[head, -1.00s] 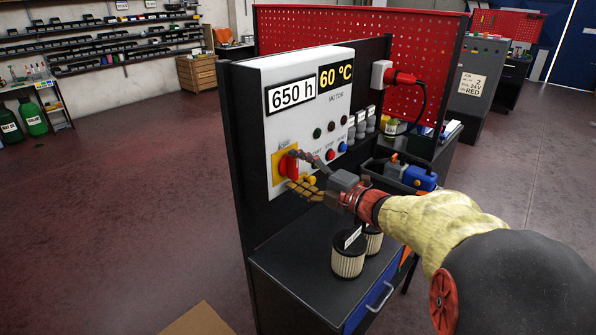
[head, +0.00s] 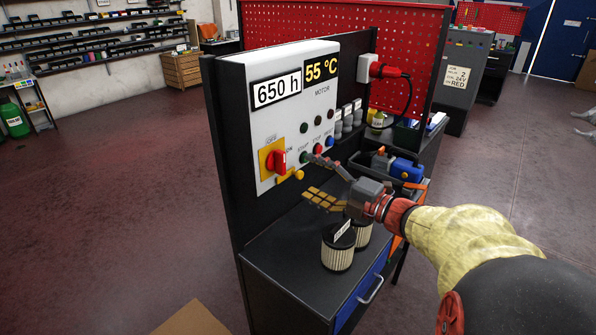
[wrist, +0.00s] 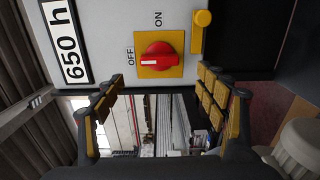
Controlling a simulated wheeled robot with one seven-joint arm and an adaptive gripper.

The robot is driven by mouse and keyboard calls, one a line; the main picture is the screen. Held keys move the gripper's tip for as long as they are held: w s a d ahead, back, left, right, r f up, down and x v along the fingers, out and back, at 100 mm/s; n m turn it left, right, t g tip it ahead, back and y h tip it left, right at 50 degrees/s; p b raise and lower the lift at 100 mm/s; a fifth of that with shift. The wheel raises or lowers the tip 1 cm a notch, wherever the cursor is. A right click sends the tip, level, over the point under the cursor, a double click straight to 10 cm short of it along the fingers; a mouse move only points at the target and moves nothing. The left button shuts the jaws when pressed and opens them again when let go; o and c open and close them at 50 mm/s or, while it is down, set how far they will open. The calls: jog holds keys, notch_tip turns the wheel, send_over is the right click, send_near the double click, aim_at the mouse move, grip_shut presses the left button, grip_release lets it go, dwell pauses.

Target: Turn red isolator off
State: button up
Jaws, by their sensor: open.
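The red isolator (head: 277,161) is a red rotary knob on a yellow plate, low on the left of the white motor panel (head: 321,120). It also shows in the wrist view (wrist: 158,55), where the white mark on its handle points to the OFF label and ON is a quarter turn away. In the head view its handle stands upright. My gripper (head: 312,178) is open and empty, to the right of the isolator and apart from it. In the wrist view its fingers (wrist: 158,82) are spread wide, with the knob beyond the tips.
The panel reads 650 h and 55 °C, with buttons and lamps right of the isolator. A yellow knob (head: 299,175) sits close beside it. Two filters (head: 338,252) stand on the black bench below my gripper. A red plug (head: 390,72) and blue tool (head: 406,170) are further right.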

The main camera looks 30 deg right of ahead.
jog(key=shift+v, duration=1.35)
